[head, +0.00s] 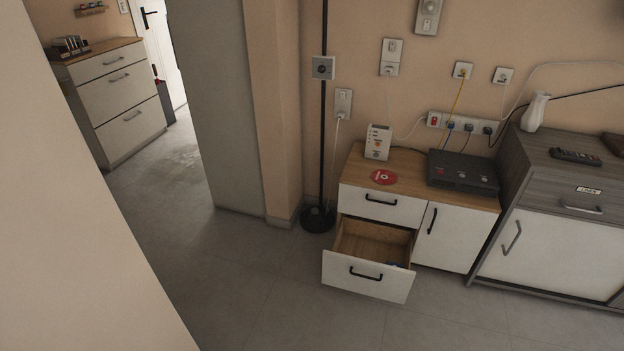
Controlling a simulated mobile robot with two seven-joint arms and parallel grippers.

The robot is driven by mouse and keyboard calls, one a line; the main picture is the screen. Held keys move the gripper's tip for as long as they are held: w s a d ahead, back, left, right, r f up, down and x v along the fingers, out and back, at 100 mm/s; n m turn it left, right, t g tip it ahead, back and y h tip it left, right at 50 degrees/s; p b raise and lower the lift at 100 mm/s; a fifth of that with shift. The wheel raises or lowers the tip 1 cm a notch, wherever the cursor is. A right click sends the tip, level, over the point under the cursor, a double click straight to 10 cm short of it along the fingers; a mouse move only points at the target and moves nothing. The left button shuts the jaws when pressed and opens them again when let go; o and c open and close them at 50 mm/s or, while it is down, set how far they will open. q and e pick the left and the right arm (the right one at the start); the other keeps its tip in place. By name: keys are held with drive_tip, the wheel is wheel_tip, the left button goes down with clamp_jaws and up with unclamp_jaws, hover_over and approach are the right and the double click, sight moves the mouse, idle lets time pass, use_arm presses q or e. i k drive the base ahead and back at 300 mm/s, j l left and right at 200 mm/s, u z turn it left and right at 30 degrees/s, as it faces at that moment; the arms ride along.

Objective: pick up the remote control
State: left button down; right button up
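The remote control (576,157) is dark and long with small coloured buttons. It lies flat on top of the grey wooden cabinet (545,150) at the right of the head view. Neither of my grippers shows in this view.
A low cabinet (408,162) stands left of the grey one, with its lower drawer (366,276) pulled out. A black box (463,171), a red disc (383,177) and a white device (378,142) sit on it. A white vase (535,112) stands near the remote. Floor (230,265) is clear in front.

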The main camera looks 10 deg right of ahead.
sight(576, 157)
drive_tip(key=i+l, duration=0.2)
drive_tip(key=i, duration=0.2)
drive_tip(key=i+z, duration=0.1)
drive_tip(key=z, duration=0.35)
drive_tip(key=i+z, duration=0.1)
drive_tip(key=z, duration=1.5)
drive_tip(key=i+l, duration=0.1)
drive_tip(key=i, duration=0.35)
drive_tip(key=i+u, duration=0.15)
drive_tip(key=i, duration=0.3)
drive_tip(key=i+l, duration=0.2)
drive_tip(key=i, duration=0.25)
drive_tip(key=u, duration=0.05)
